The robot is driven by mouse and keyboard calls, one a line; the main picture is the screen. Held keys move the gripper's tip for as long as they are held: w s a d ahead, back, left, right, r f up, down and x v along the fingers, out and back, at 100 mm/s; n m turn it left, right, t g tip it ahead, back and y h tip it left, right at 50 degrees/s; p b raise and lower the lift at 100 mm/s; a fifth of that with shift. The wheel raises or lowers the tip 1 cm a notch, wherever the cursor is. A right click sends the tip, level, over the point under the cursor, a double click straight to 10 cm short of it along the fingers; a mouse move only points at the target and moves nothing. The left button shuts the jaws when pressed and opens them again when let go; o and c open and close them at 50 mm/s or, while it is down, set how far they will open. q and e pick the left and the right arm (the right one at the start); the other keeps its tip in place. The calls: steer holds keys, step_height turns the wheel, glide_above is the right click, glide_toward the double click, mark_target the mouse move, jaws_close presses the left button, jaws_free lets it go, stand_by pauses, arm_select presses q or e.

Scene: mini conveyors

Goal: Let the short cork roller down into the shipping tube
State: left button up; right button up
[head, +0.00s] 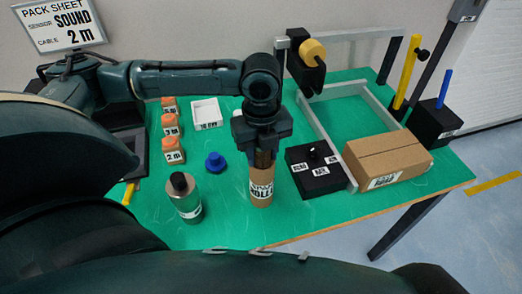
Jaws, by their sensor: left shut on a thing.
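My left gripper (263,147) comes down from above near the middle of the head view, fingers pointing down. It is shut on the cork roller (264,159), a brown upright cylinder that shows only as a short stretch below the fingers. Directly beneath is the tan shipping tube (260,202), upright on the green table with a white label on its front. The roller is in line with the tube and meets its top in the picture. I cannot tell how far inside it is. My right gripper is not in view.
A black box (314,171) and a carton (388,160) are to the right. Orange-topped blocks (172,143) and a white tray (206,114) are behind. The table's front edge is close.

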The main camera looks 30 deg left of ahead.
arm_select(q)
steer(key=shift+s+d+f, duration=0.1)
steer(key=shift+s+f, duration=0.1)
steer(key=shift+f, duration=0.3)
steer(key=shift+s+f, duration=0.15)
steer(key=shift+f, duration=0.35)
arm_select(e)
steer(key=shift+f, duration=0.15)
arm_select(q)
steer(key=o, duration=1.3)
steer(key=shift+w+d+f, duration=0.1)
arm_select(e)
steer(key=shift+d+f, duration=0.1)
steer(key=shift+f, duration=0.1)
arm_select(q)
steer(key=shift+w+r, duration=0.1)
steer(key=shift+r, duration=0.45)
step_height(320, 180, up, 14)
steer(key=shift+w+f, duration=0.15)
steer(key=shift+f, duration=0.1)
steer(key=shift+r, duration=0.45)
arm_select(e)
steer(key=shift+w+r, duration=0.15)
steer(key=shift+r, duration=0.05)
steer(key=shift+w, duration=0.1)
